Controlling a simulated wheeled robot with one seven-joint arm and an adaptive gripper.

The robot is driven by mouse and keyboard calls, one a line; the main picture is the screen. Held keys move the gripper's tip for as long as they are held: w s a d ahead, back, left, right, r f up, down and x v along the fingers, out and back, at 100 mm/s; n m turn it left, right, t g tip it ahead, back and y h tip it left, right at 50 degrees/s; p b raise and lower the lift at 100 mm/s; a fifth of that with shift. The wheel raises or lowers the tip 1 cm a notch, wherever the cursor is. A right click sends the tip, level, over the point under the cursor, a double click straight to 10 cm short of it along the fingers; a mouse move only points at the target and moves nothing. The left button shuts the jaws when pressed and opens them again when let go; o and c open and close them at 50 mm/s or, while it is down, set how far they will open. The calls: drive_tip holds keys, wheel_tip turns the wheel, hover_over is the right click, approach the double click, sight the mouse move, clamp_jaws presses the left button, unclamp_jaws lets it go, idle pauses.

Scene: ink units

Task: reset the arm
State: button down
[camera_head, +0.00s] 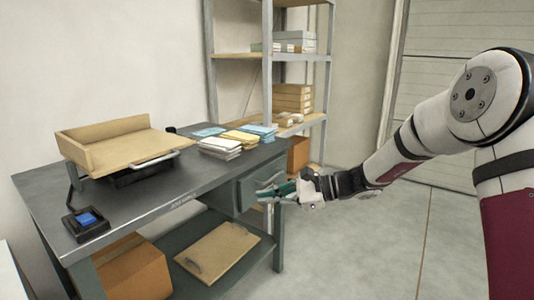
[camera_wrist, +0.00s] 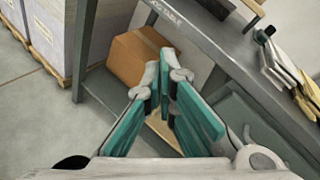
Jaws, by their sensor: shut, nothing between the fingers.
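My gripper (camera_head: 270,189) has teal finger pads and is at the end of my outstretched arm, which comes in from the right. In the head view it is in front of the drawer front (camera_head: 258,180) under the right end of the dark workbench (camera_head: 150,203). I cannot tell whether it touches the drawer. In the wrist view my gripper (camera_wrist: 168,80) has its fingertips close together with nothing between them. Behind them show the workbench's lower shelf and a cardboard box (camera_wrist: 138,58).
On the workbench are a tilted wooden tray (camera_head: 120,150) on a dark base, a blue-button box (camera_head: 86,221) and paper stacks (camera_head: 220,147). A shelf rack (camera_head: 290,55) stands behind. The floor (camera_head: 370,250) at right is clear.

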drive_tip(key=s+d+r+n+g+h, duration=0.1)
drive_tip(key=s+r+n+h, duration=0.15)
drive_tip(key=s, duration=0.55)
drive_tip(key=s+d+r+n+g+h, duration=0.2)
drive_tip(key=s+n, duration=0.2)
drive_tip(key=s, duration=0.5)
drive_tip(key=s+d+r+n+g+h, duration=0.1)
drive_tip(key=s+r+n+h, duration=0.15)
drive_tip(key=s, duration=0.55)
drive_tip(key=s+d+f+n+t+h, duration=0.1)
drive_tip(key=s+d+f+n+h, duration=0.2)
drive_tip(key=s+d, duration=0.55)
drive_tip(key=s+d+f+n+t+h, duration=0.1)
drive_tip(key=s+d+n+h, duration=0.35)
drive_tip(key=s, duration=0.75)
wheel_tip(320, 180, up, 30)
drive_tip(key=d+m+t+p, duration=0.1)
drive_tip(key=m+t+p, duration=0.1)
drive_tip(key=p, duration=2.6)
drive_tip(key=shift+d+r+t, duration=0.25)
drive_tip(key=shift+d+t, duration=0.15)
drive_tip(key=shift+t, duration=0.3)
